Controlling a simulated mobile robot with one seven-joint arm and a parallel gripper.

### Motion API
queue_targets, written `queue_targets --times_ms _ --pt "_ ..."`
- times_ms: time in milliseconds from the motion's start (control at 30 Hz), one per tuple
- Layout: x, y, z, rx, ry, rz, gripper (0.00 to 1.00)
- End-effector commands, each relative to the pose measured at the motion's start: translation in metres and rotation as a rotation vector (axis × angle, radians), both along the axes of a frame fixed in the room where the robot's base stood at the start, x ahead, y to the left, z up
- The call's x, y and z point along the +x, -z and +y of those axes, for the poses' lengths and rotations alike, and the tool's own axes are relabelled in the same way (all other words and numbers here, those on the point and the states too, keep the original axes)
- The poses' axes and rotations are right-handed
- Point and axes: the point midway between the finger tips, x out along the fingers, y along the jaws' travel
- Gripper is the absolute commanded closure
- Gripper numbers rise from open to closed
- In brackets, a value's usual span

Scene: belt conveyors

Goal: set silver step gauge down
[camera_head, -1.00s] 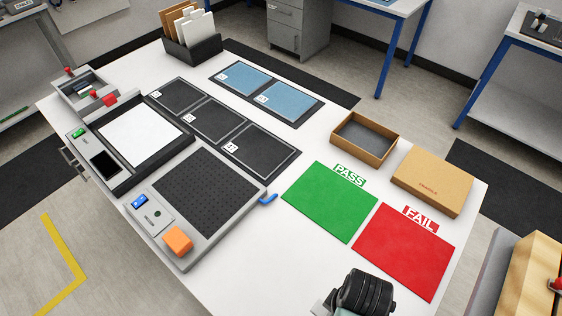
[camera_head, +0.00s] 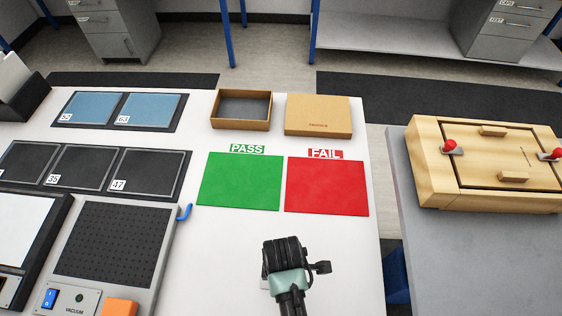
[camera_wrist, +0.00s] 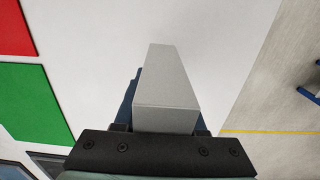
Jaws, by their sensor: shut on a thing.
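The silver step gauge (camera_wrist: 168,85) shows in the wrist view as a plain grey block reaching out from between the jaws. My gripper (camera_wrist: 166,128) is shut on it and holds it over the white table. In the head view my wrist (camera_head: 285,262) is near the table's front, below the red FAIL mat (camera_head: 327,186) and the green PASS mat (camera_head: 238,182). My arm hides the gauge in the head view. I cannot tell how high it is above the table.
An open cardboard box (camera_head: 241,126) and its closed lid (camera_head: 318,130) lie behind the mats. Numbered dark pads (camera_head: 84,168) and a perforated vacuum plate (camera_head: 115,240) are to the left. A wooden case (camera_head: 488,195) stands on a grey table at right. White table around my gripper is clear.

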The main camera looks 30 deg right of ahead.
Motion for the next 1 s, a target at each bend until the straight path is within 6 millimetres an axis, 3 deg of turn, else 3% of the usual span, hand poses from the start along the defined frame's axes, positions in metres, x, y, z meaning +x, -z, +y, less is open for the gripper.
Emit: queue_targets --times_ms 300,733,767,900,1000 --pt "0.000 0.039 0.000 0.000 -0.001 0.000 1.00" --pt "0.000 0.046 0.000 -0.001 -0.001 -0.002 1.00" --pt "0.000 0.045 0.000 -0.001 -0.001 -0.001 0.55" --pt "0.000 0.045 0.000 0.000 -0.001 0.000 0.30" --pt "0.000 0.045 0.000 0.000 -0.001 0.000 0.30"
